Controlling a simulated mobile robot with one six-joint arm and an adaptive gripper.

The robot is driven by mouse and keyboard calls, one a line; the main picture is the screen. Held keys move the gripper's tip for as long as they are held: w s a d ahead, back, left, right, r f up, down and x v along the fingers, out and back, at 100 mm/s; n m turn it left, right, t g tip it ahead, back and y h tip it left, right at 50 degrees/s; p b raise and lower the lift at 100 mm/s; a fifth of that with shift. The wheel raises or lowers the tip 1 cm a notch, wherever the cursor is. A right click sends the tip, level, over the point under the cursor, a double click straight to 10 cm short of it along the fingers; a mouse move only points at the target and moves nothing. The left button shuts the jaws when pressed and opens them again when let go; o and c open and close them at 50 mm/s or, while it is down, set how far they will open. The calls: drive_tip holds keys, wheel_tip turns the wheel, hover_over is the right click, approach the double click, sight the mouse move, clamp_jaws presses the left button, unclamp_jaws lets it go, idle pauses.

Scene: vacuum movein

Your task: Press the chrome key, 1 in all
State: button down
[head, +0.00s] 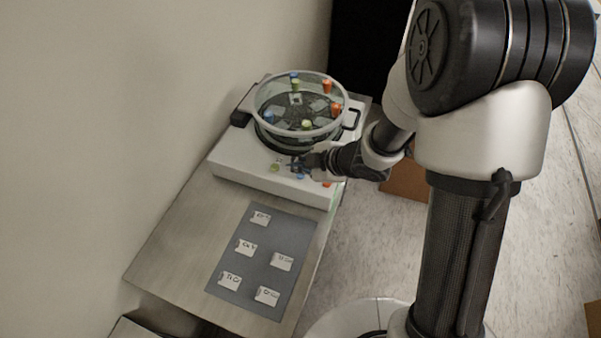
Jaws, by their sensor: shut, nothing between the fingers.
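A white machine (237,165) with a round clear-walled chamber (260,97) on top stands at the far end of the metal table. Small coloured controls sit along its near side: a green one (275,168), a blue one (300,176) and an orange one (327,184). I cannot make out which part is the chrome key; it may be hidden by my gripper or too small to tell. My gripper (296,163) is shut and empty, pointing left over the near part of the machine by these controls. Whether it touches a control cannot be told.
A grey mat (250,276) with several small labelled white pieces lies on the metal table (185,235). Green, orange and blue pieces are in or on the chamber. A wall bounds the left side. A cardboard box (408,182) stands on the floor behind my arm.

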sight(299, 177)
drive_tip(key=shift+f, duration=0.15)
idle(0.4)
drive_tip(key=shift+f+b, duration=0.3)
drive_tip(key=shift+f+b, duration=0.4)
drive_tip(key=shift+f, duration=0.05)
idle(0.7)
drive_tip(key=shift+r, duration=0.1)
drive_tip(key=shift+r+p, duration=0.8)
drive_tip(key=shift+p, duration=0.15)
wheel_tip(299, 177, up, 5)
drive_tip(key=p, duration=0.5)
